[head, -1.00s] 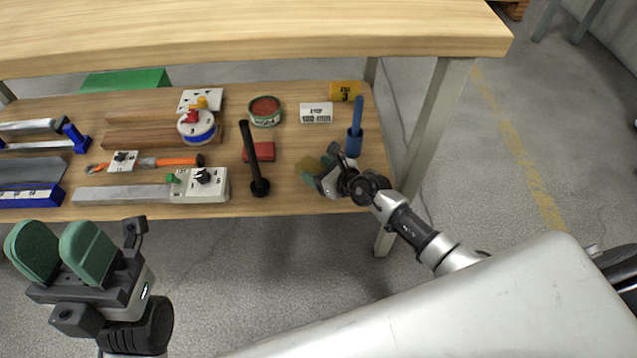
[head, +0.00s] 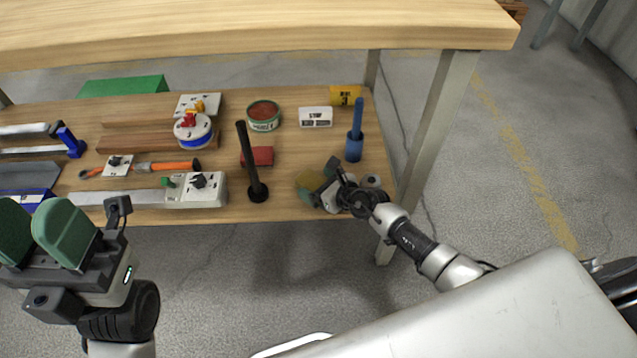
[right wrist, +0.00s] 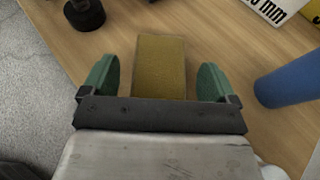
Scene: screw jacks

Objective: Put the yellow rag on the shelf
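The yellow rag (head: 309,181) looks like a folded yellow block. It lies on the wooden lower shelf (head: 290,207) of the workbench, near the front edge at the right end. My right gripper (head: 317,184) is low over the shelf at the rag and partly hides it. In the right wrist view the rag (right wrist: 160,66) lies between the green fingers of my right gripper (right wrist: 162,80), with a gap on each side; the gripper is open. My left gripper (head: 35,230) is at the lower left, in front of the shelf, its green pads apart and empty.
A blue post (head: 354,145) stands close behind my right gripper. A black upright rod (head: 255,175) stands left of the rag. A white label block (head: 315,117) and a yellow marked block (head: 346,95) are behind. The tabletop (head: 260,30) overhangs; a metal leg (head: 425,150) stands right.

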